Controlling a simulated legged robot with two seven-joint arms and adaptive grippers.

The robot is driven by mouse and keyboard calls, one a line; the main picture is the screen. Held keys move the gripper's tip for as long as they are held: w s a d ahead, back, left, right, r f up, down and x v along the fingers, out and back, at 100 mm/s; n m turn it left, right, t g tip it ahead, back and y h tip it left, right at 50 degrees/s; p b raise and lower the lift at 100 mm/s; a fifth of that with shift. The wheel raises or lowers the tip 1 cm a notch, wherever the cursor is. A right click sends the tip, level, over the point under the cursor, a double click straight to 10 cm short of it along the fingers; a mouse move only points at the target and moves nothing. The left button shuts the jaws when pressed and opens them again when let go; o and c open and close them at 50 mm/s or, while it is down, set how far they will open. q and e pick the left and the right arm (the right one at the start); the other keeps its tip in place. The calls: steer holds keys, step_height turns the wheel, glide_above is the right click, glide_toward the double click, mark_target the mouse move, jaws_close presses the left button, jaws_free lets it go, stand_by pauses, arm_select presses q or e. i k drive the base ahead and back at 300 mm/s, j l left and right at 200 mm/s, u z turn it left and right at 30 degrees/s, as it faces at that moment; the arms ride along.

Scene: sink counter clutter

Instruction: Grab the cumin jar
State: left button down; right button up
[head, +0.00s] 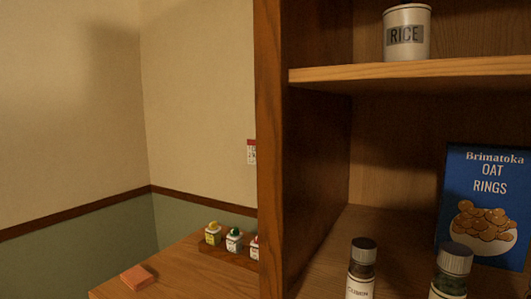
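The cumin jar (361,272) stands upright at the bottom of the view, on the lower shelf of a wooden cabinet. It has a dark lid and a white label that appears to read "CUMIN"; its base is cut off by the picture's lower edge. A second jar (452,275) with a dark lid and green contents stands to its right, apart from it, its label mostly cut off. Neither of my grippers shows in the head view.
A blue Oat Rings box (484,205) stands behind the right jar. A white rice canister (407,33) sits on the upper shelf (420,72). The cabinet's side panel (270,150) stands left of the jars. Beyond it, a wooden counter holds small bottles (234,240) and an orange block (138,277).

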mark_target(362, 268)
steer(key=k+j+z, duration=0.25)
steer(key=z, duration=0.25)
steer(key=k+j+z, duration=0.3)
steer(key=z, duration=0.2)
